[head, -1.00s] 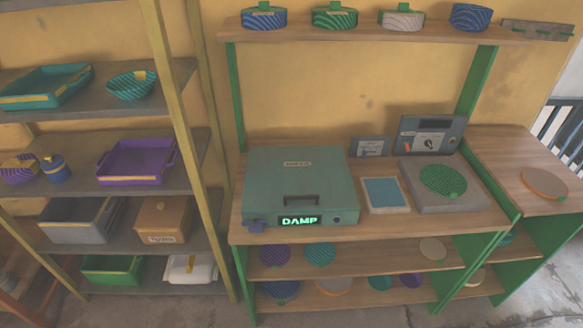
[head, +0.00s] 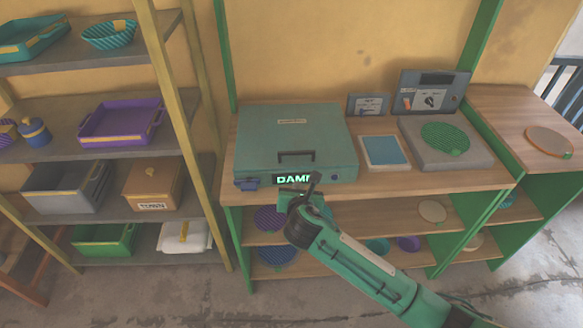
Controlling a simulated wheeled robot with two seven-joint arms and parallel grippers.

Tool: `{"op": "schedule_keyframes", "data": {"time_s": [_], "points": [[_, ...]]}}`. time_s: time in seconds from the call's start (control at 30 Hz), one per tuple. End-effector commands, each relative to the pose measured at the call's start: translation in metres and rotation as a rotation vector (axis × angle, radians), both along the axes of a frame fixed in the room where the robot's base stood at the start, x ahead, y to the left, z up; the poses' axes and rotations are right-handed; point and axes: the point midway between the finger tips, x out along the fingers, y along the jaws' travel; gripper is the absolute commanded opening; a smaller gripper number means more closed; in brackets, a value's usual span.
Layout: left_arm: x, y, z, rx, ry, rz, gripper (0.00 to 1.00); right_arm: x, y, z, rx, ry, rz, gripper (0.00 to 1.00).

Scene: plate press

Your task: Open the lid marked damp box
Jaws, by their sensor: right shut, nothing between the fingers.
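The damp box (head: 254,142) is a closed teal case on the left of the wooden bench. Its lid has a dark handle (head: 296,157) and a small label on top. A lit sign on its front reads DAMP, its right end partly covered by my right gripper. A blue latch-like part (head: 246,184) sits at the front left corner. My right gripper (head: 298,190) is in front of the box below the sign, shut and empty. I cannot tell whether it touches the box. My left gripper is not in view.
A pad with a blue top (head: 385,151) and a grey block (head: 475,154) with a green disc (head: 444,137) stand right of the box. A grey panel with a dial (head: 432,95) stands behind. A shelf rack (head: 100,146) with trays and boxes is on the left.

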Motion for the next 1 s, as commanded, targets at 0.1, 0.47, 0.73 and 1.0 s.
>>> {"op": "schedule_keyframes", "data": {"time_s": [0.1, 0.47, 0.73, 1.0], "points": [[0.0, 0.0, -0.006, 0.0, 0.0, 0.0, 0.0, -0.005, 0.009, 0.032, -0.11, -0.063, 0.053, 0.0], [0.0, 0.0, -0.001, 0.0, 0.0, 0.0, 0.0, 0.021, 0.011, 0.036, -0.159, -0.082, 0.069, 0.0], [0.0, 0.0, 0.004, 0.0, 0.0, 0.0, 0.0, 0.063, 0.012, 0.021, -0.158, -0.083, 0.069, 0.0], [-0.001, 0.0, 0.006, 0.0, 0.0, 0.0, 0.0, 0.085, 0.012, 0.012, -0.156, -0.083, 0.069, 0.0]]}}
